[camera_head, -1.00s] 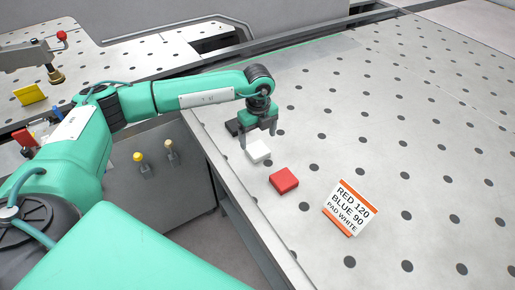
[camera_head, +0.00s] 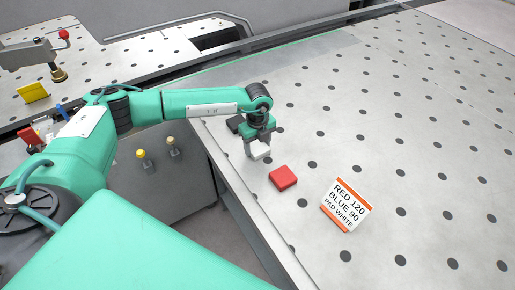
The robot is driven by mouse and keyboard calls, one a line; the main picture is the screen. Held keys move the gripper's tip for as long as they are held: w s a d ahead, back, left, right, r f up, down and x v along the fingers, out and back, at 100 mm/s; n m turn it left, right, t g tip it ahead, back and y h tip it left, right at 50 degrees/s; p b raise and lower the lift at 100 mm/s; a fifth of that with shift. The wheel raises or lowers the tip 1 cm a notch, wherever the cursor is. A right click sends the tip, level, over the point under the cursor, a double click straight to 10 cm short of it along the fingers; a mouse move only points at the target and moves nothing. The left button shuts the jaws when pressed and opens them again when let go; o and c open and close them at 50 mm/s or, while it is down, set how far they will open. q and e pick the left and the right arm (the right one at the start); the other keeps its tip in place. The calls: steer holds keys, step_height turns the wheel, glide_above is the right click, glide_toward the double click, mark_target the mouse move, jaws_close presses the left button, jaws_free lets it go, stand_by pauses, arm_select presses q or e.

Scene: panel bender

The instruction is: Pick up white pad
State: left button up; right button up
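The white pad (camera_head: 260,152) lies on the perforated table (camera_head: 400,130) near its left edge. My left gripper (camera_head: 259,147) is down at the white pad, pointing downward, with its fingers around it. The fingers are apart with the pad between them, and they hide part of it. I cannot tell whether they press on its sides. My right gripper is not in view.
A red pad (camera_head: 283,178) lies just in front and right of the white pad. A dark block (camera_head: 235,124) sits behind the gripper. The table's right side is clear.

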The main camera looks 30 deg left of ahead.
arm_select(q)
steer(key=shift+c, duration=0.9)
steer(key=shift+r, duration=0.1)
